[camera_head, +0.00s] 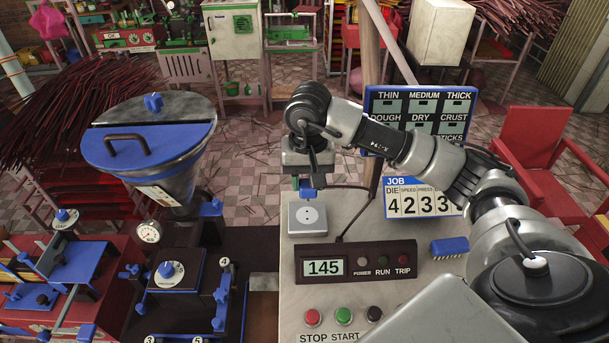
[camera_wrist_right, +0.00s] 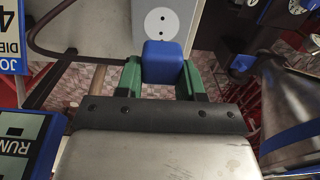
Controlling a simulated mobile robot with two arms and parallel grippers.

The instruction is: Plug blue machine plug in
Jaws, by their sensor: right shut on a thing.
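The blue plug (camera_head: 307,194) is held between the green fingers of my right gripper (camera_head: 306,184), at the back edge of the white socket box. In the right wrist view the blue plug (camera_wrist_right: 163,62) sits between both fingertips of the gripper (camera_wrist_right: 163,75). The socket box (camera_head: 308,222) has a round face with two holes, and the holes (camera_wrist_right: 163,20) show uncovered beyond the plug in the wrist view. A dark cord (camera_head: 350,187) runs from near the plug to the control box (camera_head: 355,262), which reads 145. My left gripper is out of view.
A machine with a blue-lidded metal hopper (camera_head: 150,145) stands left of the socket. A JOB number board (camera_head: 423,198) and a THIN/MEDIUM/THICK board (camera_head: 419,120) stand to the right. STOP and START buttons (camera_head: 343,315) are in front. A small blue block (camera_head: 449,247) lies right of the control box.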

